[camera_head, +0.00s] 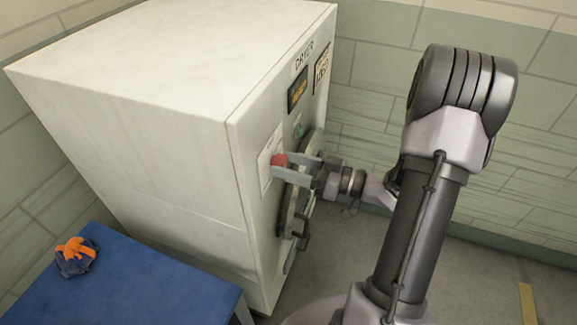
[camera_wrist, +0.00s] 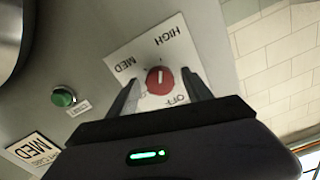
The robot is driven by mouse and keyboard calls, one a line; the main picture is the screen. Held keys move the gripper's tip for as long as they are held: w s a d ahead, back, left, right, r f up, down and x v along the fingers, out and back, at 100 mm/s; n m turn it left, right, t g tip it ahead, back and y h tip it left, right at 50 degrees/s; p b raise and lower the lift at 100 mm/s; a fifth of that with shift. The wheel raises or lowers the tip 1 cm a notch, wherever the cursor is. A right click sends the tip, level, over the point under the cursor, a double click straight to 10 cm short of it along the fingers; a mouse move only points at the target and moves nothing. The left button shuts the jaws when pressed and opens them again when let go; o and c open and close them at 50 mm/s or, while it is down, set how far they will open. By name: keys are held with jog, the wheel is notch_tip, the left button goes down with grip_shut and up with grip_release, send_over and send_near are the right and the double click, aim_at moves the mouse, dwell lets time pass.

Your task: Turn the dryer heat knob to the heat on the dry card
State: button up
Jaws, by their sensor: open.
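The red heat knob (camera_wrist: 159,80) sits on a white dial plate (camera_wrist: 150,50) on the dryer's (camera_head: 150,100) front. The plate reads HIGH, MED and OFF, upside down in the wrist view; another label is mostly hidden behind a finger. A pale mark on the knob points up in the picture, roughly toward HIGH. The knob also shows in the head view (camera_head: 279,160). My gripper (camera_head: 284,164) is open, its fingers (camera_wrist: 161,88) on either side of the knob. I cannot tell if they touch it. The dry card (camera_wrist: 33,151) reads MED.
A green button (camera_wrist: 63,97) and the round dryer door (camera_head: 292,215) are close to my gripper. A lit display (camera_head: 298,88) is above. A blue table (camera_head: 130,285) at lower left bears a dark bundle with an orange band (camera_head: 75,257). Floor is clear at right.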

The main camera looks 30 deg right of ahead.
jog(key=shift+c, duration=0.5)
grip_shut()
jog(key=n, duration=0.6)
jog(key=shift+n+b, duration=0.4)
jog(key=n+b, duration=0.1)
jog(key=n, duration=0.2)
jog(key=shift+f, duration=0.1)
jog(key=shift+n+b, duration=1.05)
jog(key=shift+n, duration=0.85)
